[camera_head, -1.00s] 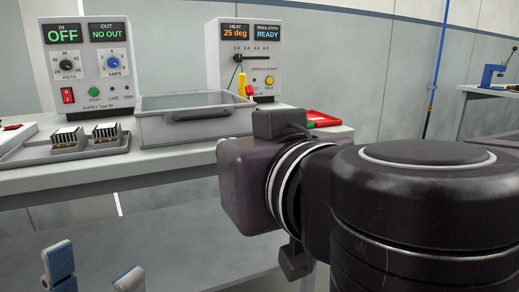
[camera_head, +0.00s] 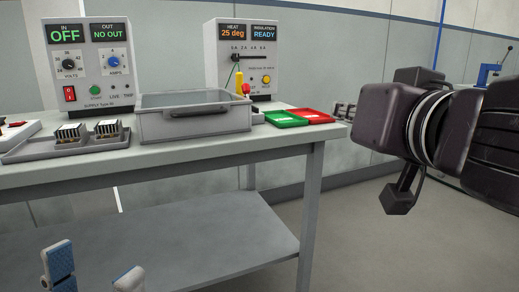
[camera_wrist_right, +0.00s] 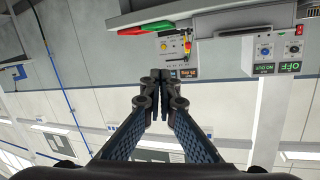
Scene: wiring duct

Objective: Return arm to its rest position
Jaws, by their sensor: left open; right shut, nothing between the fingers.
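My right arm (camera_head: 400,125) stands at the right of the head view, beyond the right end of the bench, in the air. In the right wrist view my right gripper (camera_wrist_right: 160,76) is shut, its fingertips together with nothing between them. That view is upside down, with the bench gear in the upper part and wall around the fingers. My left gripper (camera_head: 94,272) shows at the bottom left of the head view, below the bench top in front of it. Its two blue-padded fingers are apart and empty.
The bench (camera_head: 200,155) carries a power supply (camera_head: 90,65), a heat tester (camera_head: 243,60), a grey bin (camera_head: 195,120), a tray with two finned parts (camera_head: 65,149), a green tray (camera_head: 286,119) and a red tray (camera_head: 312,116). The floor right of the bench is clear.

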